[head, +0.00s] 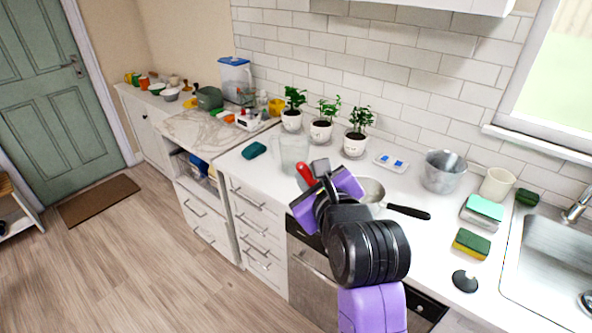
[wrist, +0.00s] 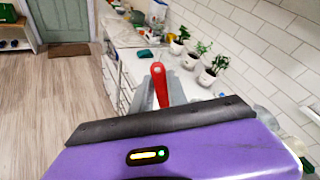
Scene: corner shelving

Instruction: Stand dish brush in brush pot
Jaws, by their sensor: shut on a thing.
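My gripper (head: 316,176) is raised over the counter in the middle of the head view. It is shut on a red-handled tool, which I take as the dish brush (head: 306,174). In the wrist view the red handle (wrist: 159,84) stands up between the grey fingers (wrist: 172,90); its other end is hidden by my gripper. A cream, cup-shaped pot (head: 496,184), probably the brush pot, stands upright at the back right near the sink, well apart from my gripper. I cannot see inside it clearly.
A metal pot (head: 442,172) stands left of the cream pot. A pan with a black handle (head: 408,212) lies right of my gripper. Sponges (head: 471,243) and a black disc (head: 465,281) lie before the sink (head: 553,255). A clear jug (head: 294,153) and potted plants (head: 321,131) stand behind.

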